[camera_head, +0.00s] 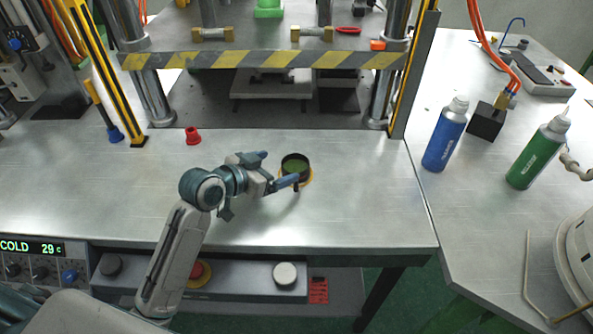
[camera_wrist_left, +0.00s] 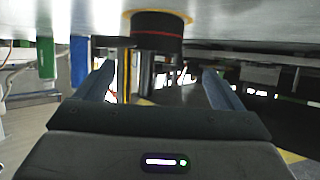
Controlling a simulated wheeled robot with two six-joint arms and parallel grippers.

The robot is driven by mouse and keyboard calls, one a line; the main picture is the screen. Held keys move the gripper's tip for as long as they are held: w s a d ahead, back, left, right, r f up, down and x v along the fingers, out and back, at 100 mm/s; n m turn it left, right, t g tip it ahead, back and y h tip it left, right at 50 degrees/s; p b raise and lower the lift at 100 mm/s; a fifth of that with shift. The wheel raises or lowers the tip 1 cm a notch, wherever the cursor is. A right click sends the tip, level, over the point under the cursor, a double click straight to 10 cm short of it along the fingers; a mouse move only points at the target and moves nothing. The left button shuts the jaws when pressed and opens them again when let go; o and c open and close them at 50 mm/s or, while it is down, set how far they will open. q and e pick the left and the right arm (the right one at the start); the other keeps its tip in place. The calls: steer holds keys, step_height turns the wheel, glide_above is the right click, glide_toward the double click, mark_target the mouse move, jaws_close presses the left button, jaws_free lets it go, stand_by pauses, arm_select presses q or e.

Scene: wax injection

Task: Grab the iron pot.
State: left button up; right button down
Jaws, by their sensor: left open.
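The iron pot (camera_head: 295,160) is a small, dark, round vessel with green inside. It stands on a yellow-orange ring on the steel table in front of the press, with a short handle-like piece at its front. My left gripper (camera_head: 274,171) is open, just to the left of the pot, its fingers pointing toward it. In the left wrist view the pot (camera_wrist_left: 157,30) shows upside down at the top, between and beyond the two open fingers (camera_wrist_left: 160,85). It does not look gripped. My right gripper is not in view.
A blue bottle (camera_head: 445,134) and a green bottle (camera_head: 537,153) stand on the right table. The steel table right of the pot is clear.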

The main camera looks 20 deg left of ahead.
mark_target(304, 161)
arm_select(q)
steer(key=shift+s+d+f+p+x, duration=0.1)
steer(key=shift+p+x, duration=0.25)
steer(key=shift+x, duration=1)
steer(key=shift+s+d+f+p+x, duration=0.15)
steer(key=shift+p+x, duration=0.15)
steer(key=shift+x, duration=1.05)
steer(key=c, duration=1.2)
steer(key=shift+o, duration=0.2)
